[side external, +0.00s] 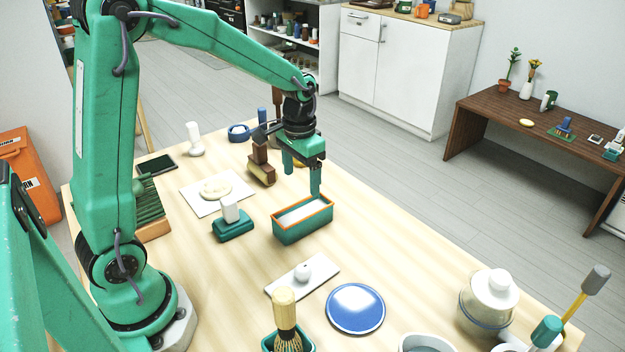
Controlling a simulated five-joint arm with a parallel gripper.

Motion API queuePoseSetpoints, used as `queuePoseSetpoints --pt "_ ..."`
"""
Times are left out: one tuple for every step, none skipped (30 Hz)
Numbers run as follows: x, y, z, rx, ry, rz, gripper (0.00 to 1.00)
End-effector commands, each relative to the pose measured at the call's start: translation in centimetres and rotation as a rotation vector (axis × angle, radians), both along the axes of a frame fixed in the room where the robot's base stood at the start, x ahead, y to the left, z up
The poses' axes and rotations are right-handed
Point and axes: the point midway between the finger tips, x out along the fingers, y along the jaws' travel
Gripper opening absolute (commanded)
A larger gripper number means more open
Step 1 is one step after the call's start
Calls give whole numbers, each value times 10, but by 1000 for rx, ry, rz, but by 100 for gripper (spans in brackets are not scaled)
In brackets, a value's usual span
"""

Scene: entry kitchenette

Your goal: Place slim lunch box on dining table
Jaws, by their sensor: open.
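A slim teal box with an orange rim and a pale top or inside (303,225), likely the lunch box, stands upright on the light wooden table (225,290). My gripper (302,182) points down just above and behind the box's far side. Its two green fingers are apart with nothing between them. The right fingertip is close to the box's far rim; I cannot tell whether it touches. I cannot tell for sure which table is the dining table.
A teal stamp-like block (232,222) stands left of the box, and a brown wooden piece (261,168) is close behind my gripper. A white slab (302,276), blue plate (355,308) and glass jar (487,300) lie nearer. A dark brown table (500,112) stands across the floor.

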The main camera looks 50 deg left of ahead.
Motion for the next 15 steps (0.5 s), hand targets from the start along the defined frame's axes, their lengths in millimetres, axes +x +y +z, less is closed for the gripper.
queuePoseSetpoints --pt "-3 -2 6 1 -12 -1 78" --pt "-5 -3 9 2 -19 -1 78" --pt "-8 -4 14 3 -29 -1 78" --pt "-11 -5 18 4 -39 -1 78" --pt "-14 -6 23 5 -48 -1 78" --pt "-18 -8 29 6 -62 -1 78" --pt "-22 -9 34 7 -74 -1 78" --pt "-26 -11 38 8 -85 -2 78" --pt "-31 -13 45 9 -102 -2 78" --pt "-35 -15 50 10 -114 -2 78" --pt "-40 -16 54 11 -126 -2 78" --pt "-46 -18 60 12 -143 -2 78" --pt "-50 -20 64 12 -155 -1 78" --pt "-55 -21 68 13 -167 -1 78" --pt "-61 -23 73 13 -184 -1 78"
